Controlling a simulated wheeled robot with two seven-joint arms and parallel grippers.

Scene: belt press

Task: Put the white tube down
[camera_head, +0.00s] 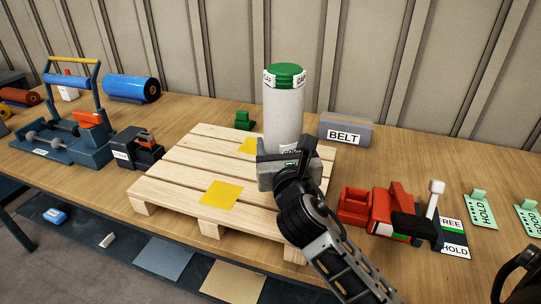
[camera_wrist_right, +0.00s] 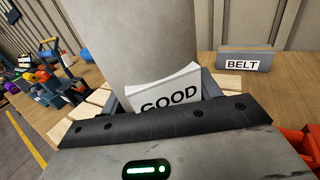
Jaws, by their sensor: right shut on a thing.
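The white tube (camera_head: 283,112) stands upright over the right part of the wooden pallet (camera_head: 176,160), with a green cap and a "CAP" label on top. It also shows in the right wrist view (camera_wrist_right: 135,45), with a "GOOD" label (camera_wrist_right: 168,100) low on its side. My right gripper (camera_head: 284,160) is shut on the tube near its lower end. The gripper hides the tube's base, so I cannot tell whether it touches the pallet. Yellow squares (camera_head: 222,193) lie on the pallet, one in front and one behind near the tube.
A grey "BELT" block (camera_head: 345,130) stands behind right of the pallet. A red device (camera_head: 385,208) with a "FREE/HOLD" plate (camera_head: 453,238) is at right. Green tags (camera_head: 482,210) lie further right. A blue machine (camera_head: 66,135) and a dark tool (camera_head: 136,148) stand left. A small green block (camera_head: 243,120) is behind the pallet.

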